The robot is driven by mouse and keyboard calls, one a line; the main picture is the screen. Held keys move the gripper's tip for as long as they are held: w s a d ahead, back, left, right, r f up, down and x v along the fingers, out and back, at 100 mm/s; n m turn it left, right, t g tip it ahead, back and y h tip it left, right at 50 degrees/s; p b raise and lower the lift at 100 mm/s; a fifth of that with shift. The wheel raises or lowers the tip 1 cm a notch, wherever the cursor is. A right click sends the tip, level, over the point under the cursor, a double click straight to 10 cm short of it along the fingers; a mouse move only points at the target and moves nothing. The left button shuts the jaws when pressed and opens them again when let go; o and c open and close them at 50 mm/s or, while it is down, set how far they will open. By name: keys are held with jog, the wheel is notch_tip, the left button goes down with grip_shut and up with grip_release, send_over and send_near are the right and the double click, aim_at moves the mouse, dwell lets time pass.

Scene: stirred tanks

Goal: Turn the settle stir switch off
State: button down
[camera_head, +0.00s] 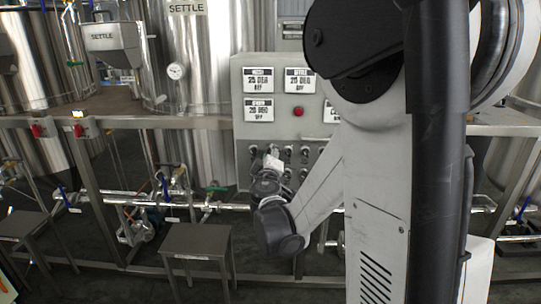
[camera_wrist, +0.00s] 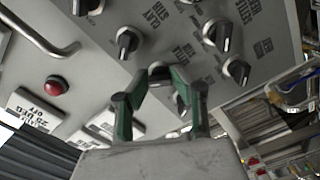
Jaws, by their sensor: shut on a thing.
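In the head view, my wrist reaches the lower panel and hides several switches.
Neighbouring knobs (camera_wrist: 127,42), (camera_wrist: 217,33) and (camera_wrist: 236,70) sit close around my fingers. A red button (camera_wrist: 57,86) and a metal handle (camera_wrist: 45,38) are on the panel. A pipe rail and a dark stool (camera_head: 197,240) stand low in front, with steel tanks (camera_head: 195,55) behind.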

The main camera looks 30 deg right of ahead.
jog(key=shift+n, duration=0.4)
jog(key=n+b, duration=0.1)
jog(key=n, duration=1)
jog(key=shift+b, duration=0.4)
dwell(0.4)
jog(key=c, duration=1.5)
grip_release()
jog(key=v, duration=1.2)
